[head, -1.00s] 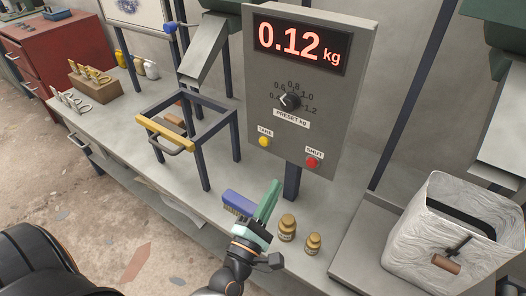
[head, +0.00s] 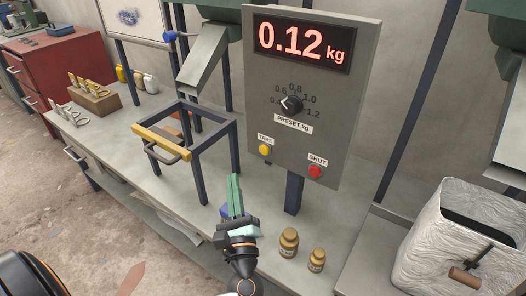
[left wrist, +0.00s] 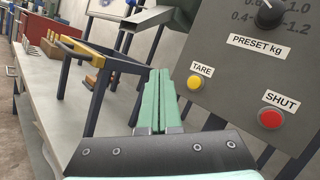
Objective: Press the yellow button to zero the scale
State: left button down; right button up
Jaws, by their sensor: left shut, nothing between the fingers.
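The yellow button (head: 265,149) sits under a TARE label at the lower left of the grey control panel (head: 330,110). It also shows in the left wrist view (left wrist: 194,82), to the right of my fingertips. The display (head: 300,42) reads 0.12 kg. My left gripper (head: 235,182) is shut and empty, its green fingers pointing up, below and left of the yellow button in the head view. In the left wrist view its fingers (left wrist: 160,80) lie together, apart from the panel. My right gripper is not in view.
A red SHUT button (head: 315,171) sits right of the yellow one, below a black preset knob (head: 291,104). Two brown bottles (head: 288,243) stand on the bench near my gripper. A frame with a yellow bar (head: 162,143) stands left. A wrapped container (head: 450,240) is at right.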

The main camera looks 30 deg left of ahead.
aim_at(264, 150)
pick_arm(q)
jog(key=w+b, duration=0.1)
jog(key=w, duration=0.7)
jog(key=shift+w+d, duration=0.35)
jog(key=shift+w, duration=0.05)
dwell(0.6)
jog(key=shift+b, duration=0.3)
dwell(0.8)
jog(key=shift+w+b, duration=0.4)
